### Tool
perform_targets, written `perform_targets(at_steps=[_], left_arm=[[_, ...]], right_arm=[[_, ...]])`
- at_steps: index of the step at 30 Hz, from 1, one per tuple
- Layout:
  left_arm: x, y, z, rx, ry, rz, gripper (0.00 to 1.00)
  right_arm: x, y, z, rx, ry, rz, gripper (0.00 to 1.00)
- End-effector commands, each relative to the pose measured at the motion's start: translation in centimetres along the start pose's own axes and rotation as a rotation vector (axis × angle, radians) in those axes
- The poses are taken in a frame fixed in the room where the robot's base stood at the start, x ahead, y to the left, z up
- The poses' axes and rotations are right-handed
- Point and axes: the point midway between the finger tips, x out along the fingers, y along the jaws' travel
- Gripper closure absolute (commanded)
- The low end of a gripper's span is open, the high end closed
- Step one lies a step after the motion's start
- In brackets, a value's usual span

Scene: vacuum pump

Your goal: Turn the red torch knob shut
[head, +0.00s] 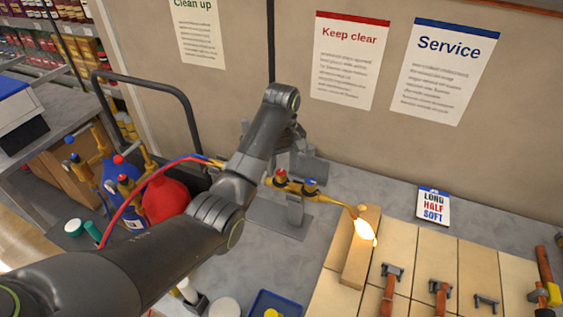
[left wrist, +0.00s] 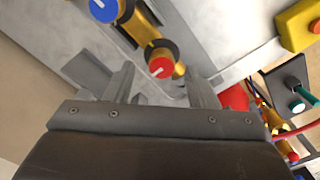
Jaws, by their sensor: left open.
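The brass torch (head: 295,186) rests on a grey stand, with a bright flame (head: 364,231) at its tip on the right. Its red knob (head: 281,173) and blue knob (head: 309,183) sit on top of the torch body. In the left wrist view the red knob (left wrist: 161,68) shows a short white mark, and the blue knob (left wrist: 103,9) is at the top edge. My left gripper (left wrist: 160,82) is open, its fingers apart on either side of the red knob's place in the picture. I see no contact. In the head view my arm partly hides the gripper. My right gripper is out of view.
Red and blue hoses run from the torch to a red cylinder (head: 165,200) and a blue cylinder (head: 122,186) on a cart. A small sign (head: 433,207) stands near the wall. A blue tray (head: 262,304) is at the front.

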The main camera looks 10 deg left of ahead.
Motion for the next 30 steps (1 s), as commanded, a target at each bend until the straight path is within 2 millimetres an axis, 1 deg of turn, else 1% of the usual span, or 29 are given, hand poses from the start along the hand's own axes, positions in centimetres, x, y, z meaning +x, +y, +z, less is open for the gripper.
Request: perform_targets(at_steps=[1, 3, 6, 9, 15, 25, 26, 30], left_arm=[[0.7, -0.2, 0.2, -0.002, -0.002, -0.002, 0.5], [1.4, -0.3, 0.3, -0.003, -0.001, -0.001, 0.5], [1.9, -0.4, 0.4, -0.005, 0.0, 0.0, 0.5], [2.0, -0.5, 0.5, -0.005, 0.0, 0.0, 0.5], [2.0, -0.5, 0.5, -0.005, 0.0, -0.001, 0.5], [2.0, -0.5, 0.4, -0.006, 0.0, -0.001, 0.93], [2.0, -0.5, 0.4, -0.006, 0.001, -0.001, 0.95], [2.0, -0.5, 0.4, 0.0, 0.001, -0.001, 0.95]], right_arm=[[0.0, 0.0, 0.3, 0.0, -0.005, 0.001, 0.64], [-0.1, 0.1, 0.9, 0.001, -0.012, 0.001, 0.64], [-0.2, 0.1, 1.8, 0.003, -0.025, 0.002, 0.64], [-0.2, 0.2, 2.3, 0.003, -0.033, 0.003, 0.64], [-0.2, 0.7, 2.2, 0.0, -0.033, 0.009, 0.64], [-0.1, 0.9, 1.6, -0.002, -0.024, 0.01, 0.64], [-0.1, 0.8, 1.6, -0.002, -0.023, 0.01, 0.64], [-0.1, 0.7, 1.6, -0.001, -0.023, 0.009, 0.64]])
